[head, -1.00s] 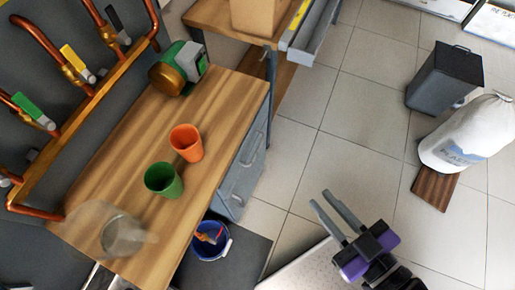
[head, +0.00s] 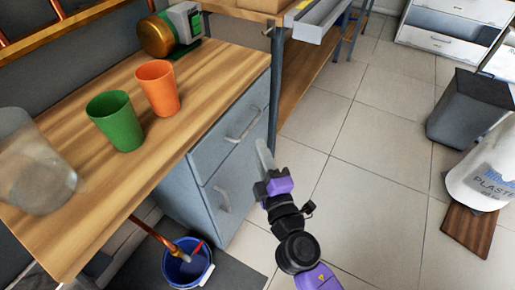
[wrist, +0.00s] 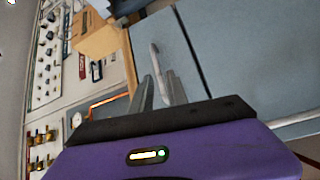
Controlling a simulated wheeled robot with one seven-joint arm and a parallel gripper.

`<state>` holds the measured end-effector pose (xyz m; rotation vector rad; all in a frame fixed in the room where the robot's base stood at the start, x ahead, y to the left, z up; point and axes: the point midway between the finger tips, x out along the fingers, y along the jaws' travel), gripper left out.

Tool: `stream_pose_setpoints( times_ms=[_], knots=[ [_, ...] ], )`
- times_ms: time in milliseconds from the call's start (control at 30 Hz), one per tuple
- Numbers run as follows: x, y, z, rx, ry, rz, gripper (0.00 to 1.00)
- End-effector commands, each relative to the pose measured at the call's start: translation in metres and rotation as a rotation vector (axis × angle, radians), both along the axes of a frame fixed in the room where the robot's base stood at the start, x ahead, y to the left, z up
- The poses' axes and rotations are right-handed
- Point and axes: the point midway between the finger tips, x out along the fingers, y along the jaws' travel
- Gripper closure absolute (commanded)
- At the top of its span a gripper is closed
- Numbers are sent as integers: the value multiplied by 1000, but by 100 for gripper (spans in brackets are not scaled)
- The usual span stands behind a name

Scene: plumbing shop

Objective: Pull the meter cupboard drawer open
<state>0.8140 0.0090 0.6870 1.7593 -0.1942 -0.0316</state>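The grey cupboard (head: 205,165) stands under the wooden worktop, with an upper drawer (head: 228,128) and a lower front, each with a pale bar handle. Both fronts look shut. The upper handle (head: 243,126) is just up and left of my gripper (head: 262,155) in the head view. In the wrist view my gripper (wrist: 160,92) is open, its two grey fingers apart. A bar handle (wrist: 155,58) lines up with the gap between them. I cannot tell whether the fingers reach around or touch it. The lower handle (head: 222,199) is left of and below my gripper.
On the worktop (head: 190,110) stand a green cup (head: 115,122), an orange cup (head: 157,88), a clear jar (head: 35,165) and a brass-and-green device (head: 160,35). A blue bucket (head: 188,265) is on the floor left of the cupboard.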

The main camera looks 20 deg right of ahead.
Motion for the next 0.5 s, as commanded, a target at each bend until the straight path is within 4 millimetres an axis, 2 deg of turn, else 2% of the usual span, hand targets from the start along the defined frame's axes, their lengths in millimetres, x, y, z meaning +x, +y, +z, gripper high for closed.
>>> stream_pose_setpoints(
  times_ms=[33, 333, 500],
  knots=[
    [9, 0, -4, -29, -16, -8, 80],
    [35, -4, 8, -75, -35, -25, 80],
    [61, -9, 11, -73, -35, -25, 80]
  ],
)
